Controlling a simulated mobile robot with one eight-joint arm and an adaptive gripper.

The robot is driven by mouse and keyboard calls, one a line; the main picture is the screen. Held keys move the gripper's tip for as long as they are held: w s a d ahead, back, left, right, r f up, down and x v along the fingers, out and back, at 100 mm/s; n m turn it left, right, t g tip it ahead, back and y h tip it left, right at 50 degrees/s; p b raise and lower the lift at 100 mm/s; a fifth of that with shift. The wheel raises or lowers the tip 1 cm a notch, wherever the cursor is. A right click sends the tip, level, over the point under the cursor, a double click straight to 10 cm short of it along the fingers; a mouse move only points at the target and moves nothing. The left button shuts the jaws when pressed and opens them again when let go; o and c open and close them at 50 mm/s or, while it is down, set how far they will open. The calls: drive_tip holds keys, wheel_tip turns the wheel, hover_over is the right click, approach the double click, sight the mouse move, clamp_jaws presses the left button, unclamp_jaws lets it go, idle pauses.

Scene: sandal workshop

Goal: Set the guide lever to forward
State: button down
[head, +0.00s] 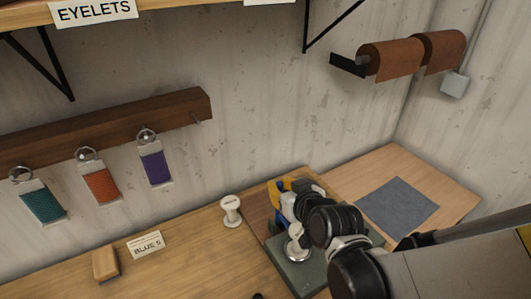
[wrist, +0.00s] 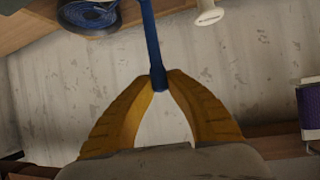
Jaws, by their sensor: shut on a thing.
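My gripper (wrist: 160,80) is shut on the blue guide lever (wrist: 150,45); its two yellow fingertips meet around the lever's end in the wrist view. In the head view my gripper (head: 283,187) is at the right part of the bench, over a dark green machine base (head: 275,247). The lever's mount and much of the machine are hidden by my arm, and I cannot tell the lever's setting.
A white spool (head: 231,210) stands left of the machine. A "BLUE 5" card (head: 145,246) and wooden block (head: 105,263) lie farther left. Teal, orange and purple (head: 155,168) tags hang above on a rail. A grey sheet (head: 398,204) lies at right.

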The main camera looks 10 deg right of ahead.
drive_tip(key=shift+f, duration=0.1)
drive_tip(key=c, duration=1.3)
unclamp_jaws()
drive_tip(key=v, duration=1.2)
